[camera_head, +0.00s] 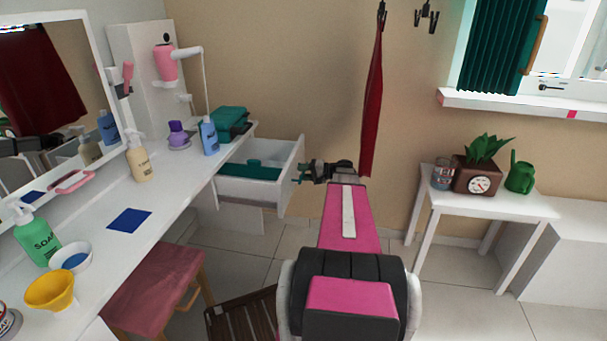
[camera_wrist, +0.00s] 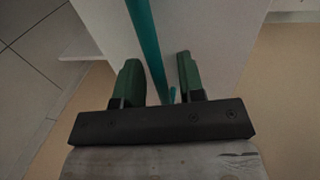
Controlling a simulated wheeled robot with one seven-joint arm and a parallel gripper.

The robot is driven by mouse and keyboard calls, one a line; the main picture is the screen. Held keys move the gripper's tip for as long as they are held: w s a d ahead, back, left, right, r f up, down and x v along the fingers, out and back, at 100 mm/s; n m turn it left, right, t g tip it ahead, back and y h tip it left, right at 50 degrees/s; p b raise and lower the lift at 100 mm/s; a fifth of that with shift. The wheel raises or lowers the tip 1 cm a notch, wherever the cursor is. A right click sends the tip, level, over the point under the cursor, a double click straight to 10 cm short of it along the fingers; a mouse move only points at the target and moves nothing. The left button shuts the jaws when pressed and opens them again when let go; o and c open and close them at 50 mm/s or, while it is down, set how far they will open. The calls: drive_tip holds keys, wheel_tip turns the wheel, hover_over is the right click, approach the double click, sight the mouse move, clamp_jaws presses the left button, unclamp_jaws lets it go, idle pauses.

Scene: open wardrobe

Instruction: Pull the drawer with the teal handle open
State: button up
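The white drawer (camera_head: 292,170) stands pulled out from the end of the white vanity table, with teal items inside. Its teal handle (camera_wrist: 146,40) runs between my gripper's two green fingers in the wrist view. My gripper (camera_wrist: 158,62) is open around the handle, with a visible gap on each side. In the head view my gripper (camera_head: 304,173) is just right of the drawer front. The handle is small and partly hidden there.
The vanity table (camera_head: 165,195) on the left carries bottles, bowls and a teal case (camera_head: 230,120). A pink stool (camera_head: 155,290) stands below it. A side table (camera_head: 490,203) with a plant stands right. A red cloth (camera_head: 373,100) hangs behind my arm.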

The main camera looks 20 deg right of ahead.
sight(295, 164)
drive_tip(key=shift+r, duration=0.1)
drive_tip(key=o, duration=0.5)
wheel_tip(295, 164, up, 4)
drive_tip(key=shift+r, duration=0.1)
drive_tip(key=shift+c, duration=0.2)
drive_tip(key=o, duration=0.4)
drive_tip(key=a+r, duration=0.1)
drive_tip(key=a, duration=0.1)
drive_tip(key=s+a+r, duration=0.1)
drive_tip(key=a+r, duration=0.1)
drive_tip(key=a, duration=0.1)
drive_tip(key=s+a+r, duration=0.1)
drive_tip(key=a, duration=0.2)
drive_tip(key=shift+a+r, duration=0.15)
drive_tip(key=shift+r, duration=0.25)
drive_tip(key=shift+s+a+r, duration=0.15)
drive_tip(key=shift+a+r, duration=0.25)
drive_tip(key=shift+a, duration=0.2)
drive_tip(key=shift+s+a+r, duration=0.15)
drive_tip(key=shift+a+r, duration=0.2)
drive_tip(key=shift+a, duration=0.25)
drive_tip(key=c, duration=0.9)
drive_tip(key=shift+o, duration=0.2)
drive_tip(key=shift+w+a+r, duration=0.2)
drive_tip(key=shift+a+r, duration=0.05)
drive_tip(key=shift+a, duration=0.25)
drive_tip(key=shift+w+d, duration=0.1)
drive_tip(key=shift+w, duration=0.05)
